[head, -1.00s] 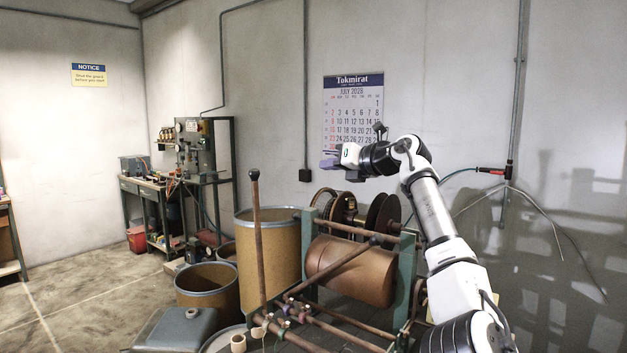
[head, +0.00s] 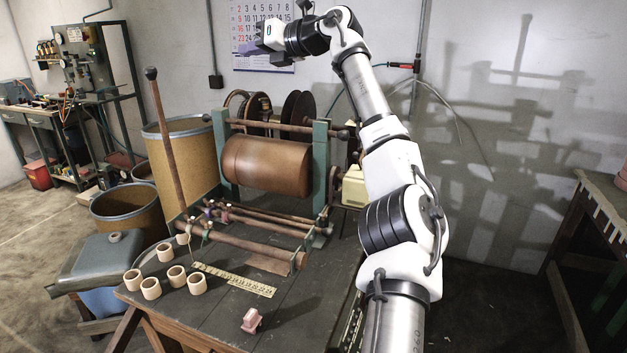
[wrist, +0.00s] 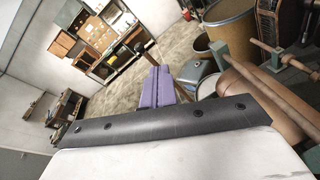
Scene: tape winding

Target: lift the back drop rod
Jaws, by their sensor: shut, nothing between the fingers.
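My gripper (head: 247,50) is raised in front of the wall calendar, above and behind the winding frame, away from the rods. Its purple fingers (wrist: 160,85) are together and empty in the wrist view. One long rod with a dark knob (head: 165,140) stands nearly upright at the frame's left. Several rods (head: 265,218) lie low across the front of the frame. I cannot tell for sure which is the back drop rod. A brown drum (head: 267,166) hangs between green posts (head: 320,165), below a top rod (head: 285,127).
The table (head: 210,315) holds several pale rings (head: 151,287), a yellow ruler (head: 235,279) and a pink block (head: 252,320). Tall fibre barrels (head: 190,165) stand at the left. Free air surrounds my gripper in front of the wall.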

